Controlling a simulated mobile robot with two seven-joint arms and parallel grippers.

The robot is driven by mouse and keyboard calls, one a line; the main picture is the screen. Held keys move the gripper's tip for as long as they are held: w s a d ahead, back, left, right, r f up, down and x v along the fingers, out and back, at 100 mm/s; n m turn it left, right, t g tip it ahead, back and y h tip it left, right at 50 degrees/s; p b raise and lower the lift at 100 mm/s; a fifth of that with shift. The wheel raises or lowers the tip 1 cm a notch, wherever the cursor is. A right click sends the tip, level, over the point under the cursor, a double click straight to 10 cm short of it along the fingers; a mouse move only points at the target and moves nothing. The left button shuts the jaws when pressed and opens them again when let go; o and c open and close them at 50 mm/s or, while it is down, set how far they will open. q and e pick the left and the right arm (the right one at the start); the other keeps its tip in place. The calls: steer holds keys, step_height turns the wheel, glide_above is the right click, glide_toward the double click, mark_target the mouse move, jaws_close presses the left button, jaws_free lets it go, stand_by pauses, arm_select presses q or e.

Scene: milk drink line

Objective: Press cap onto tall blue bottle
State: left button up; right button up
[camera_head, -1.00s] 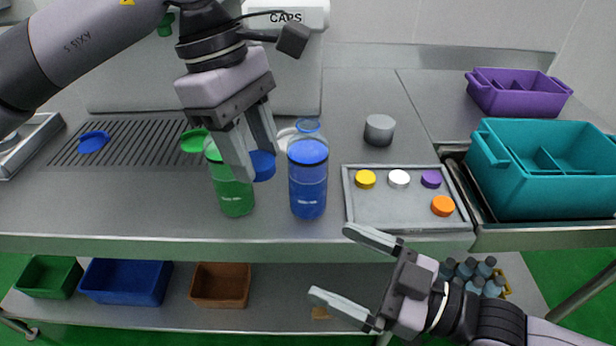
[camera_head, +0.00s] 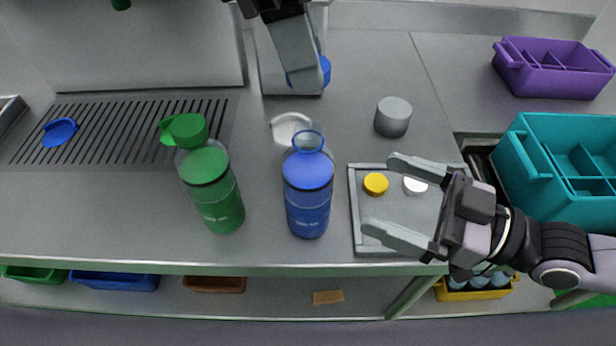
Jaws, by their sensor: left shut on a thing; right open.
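The tall blue bottle (camera_head: 308,205) stands upright on the counter, with a clear, uncapped neck at its top. My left gripper (camera_head: 308,78) is at the top of the view, shut on a blue cap (camera_head: 323,70), which its finger partly hides. In the picture the cap is above the bottle neck and apart from it. Another blue cap (camera_head: 60,131) lies on the slotted drain at the left. My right gripper (camera_head: 385,198) is open and empty over the grey cap tray (camera_head: 356,215), to the right of the bottle.
A green bottle (camera_head: 217,195) with a green cap stands left of the blue bottle. A white cap (camera_head: 290,127) lies behind it. A grey cylinder (camera_head: 393,117), a teal bin (camera_head: 520,150) and a purple bin (camera_head: 540,80) are at the right. The front-left counter is clear.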

arm_select(q)
steer(key=shift+s, duration=0.25)
arm_select(e)
steer(key=shift+s, duration=0.2)
steer(key=shift+a, duration=0.1)
arm_select(q)
steer(key=shift+w, duration=0.1)
arm_select(e)
steer(key=shift+x, duration=5.95)
steer(key=shift+w, duration=0.15)
steer(key=c, duration=1.5)
arm_select(q)
glide_above(316, 130)
steer(key=a, duration=0.1)
steer(key=shift+a+f, duration=0.2)
steer(key=shift+f, duration=2.3)
